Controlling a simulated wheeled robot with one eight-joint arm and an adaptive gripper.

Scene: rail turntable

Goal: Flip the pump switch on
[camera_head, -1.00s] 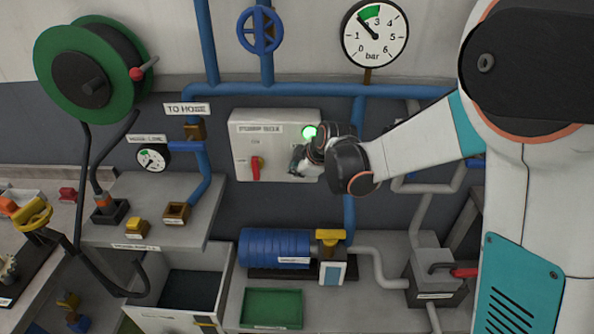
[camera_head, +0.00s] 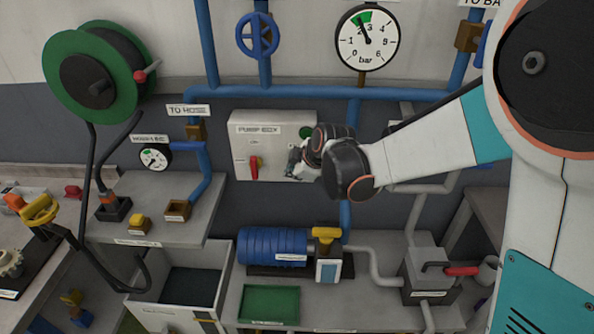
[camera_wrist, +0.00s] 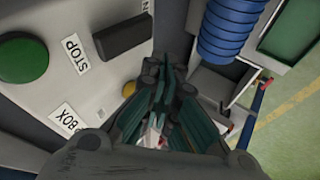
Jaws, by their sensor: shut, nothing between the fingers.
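The light grey pump box (camera_head: 275,128) is on the wall in the head view. Its red switch lever (camera_head: 254,168) hangs downward below a small brass-coloured part. A dark green button or lamp (camera_head: 306,132) is at its upper right; the wrist view shows a green dome (camera_wrist: 22,60) beside a STOP label (camera_wrist: 75,54). My gripper (camera_head: 293,162) is shut and empty in front of the box's lower right, to the right of the lever. The wrist view shows its fingers (camera_wrist: 160,105) together, with a partly hidden red piece (camera_wrist: 152,132) behind them; contact cannot be told.
A bar gauge (camera_head: 370,38) and blue pipes are above. The blue pump (camera_head: 272,246) and green tray (camera_head: 269,304) are below. A hose reel (camera_head: 93,70) is at upper left.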

